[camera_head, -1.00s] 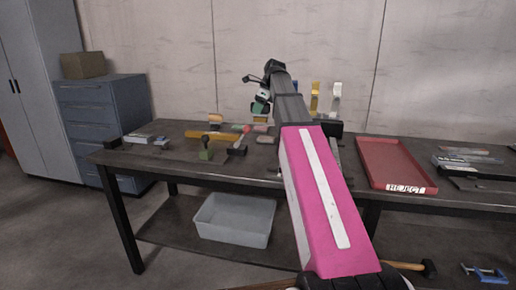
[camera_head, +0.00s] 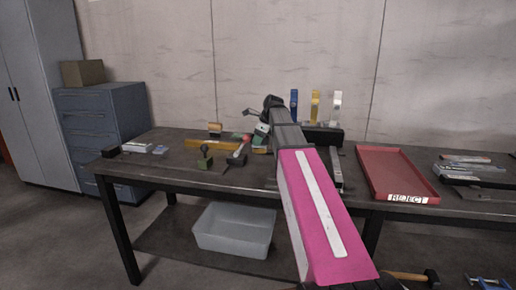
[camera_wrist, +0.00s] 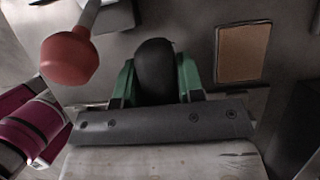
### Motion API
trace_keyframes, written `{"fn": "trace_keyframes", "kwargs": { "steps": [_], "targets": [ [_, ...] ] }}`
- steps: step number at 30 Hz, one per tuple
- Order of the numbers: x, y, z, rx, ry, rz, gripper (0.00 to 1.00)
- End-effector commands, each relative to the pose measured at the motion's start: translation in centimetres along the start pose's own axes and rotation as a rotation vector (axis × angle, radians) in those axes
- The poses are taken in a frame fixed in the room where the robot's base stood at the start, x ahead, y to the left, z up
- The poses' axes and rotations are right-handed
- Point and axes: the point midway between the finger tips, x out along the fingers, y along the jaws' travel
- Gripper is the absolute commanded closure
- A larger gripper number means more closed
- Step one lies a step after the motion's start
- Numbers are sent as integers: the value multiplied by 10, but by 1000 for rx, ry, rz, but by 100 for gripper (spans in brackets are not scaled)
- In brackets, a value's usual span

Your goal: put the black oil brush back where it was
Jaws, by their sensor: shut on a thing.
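My gripper (camera_wrist: 157,62) is shut on a black rounded thing, which I take to be the black oil brush (camera_wrist: 155,78); its green fingers lie on either side of it in the wrist view. Only the rounded end of the brush shows; the rest is hidden. In the head view my gripper (camera_head: 261,134) is low over the back middle of the workbench (camera_head: 160,178), among small tools. The head view does not show the brush clearly, and I cannot tell whether it touches the bench.
A red-headed tool (camera_wrist: 70,56) is close on the left in the wrist view, and a brown flat block (camera_wrist: 243,52) is on the right. A rack (camera_head: 322,137) with upright coloured tools stands behind my arm. The red REJECT tray (camera_head: 395,170) is right.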

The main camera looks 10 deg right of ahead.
Motion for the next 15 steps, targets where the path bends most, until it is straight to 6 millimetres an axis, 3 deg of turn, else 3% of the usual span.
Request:
{"fn": "trace_keyframes", "kwargs": {
  "steps": [7,15],
  "targets": [
    [27,1,-12,1,0,1,87],
    [30,0,-12,0,0,-1,87]
  ]
}}
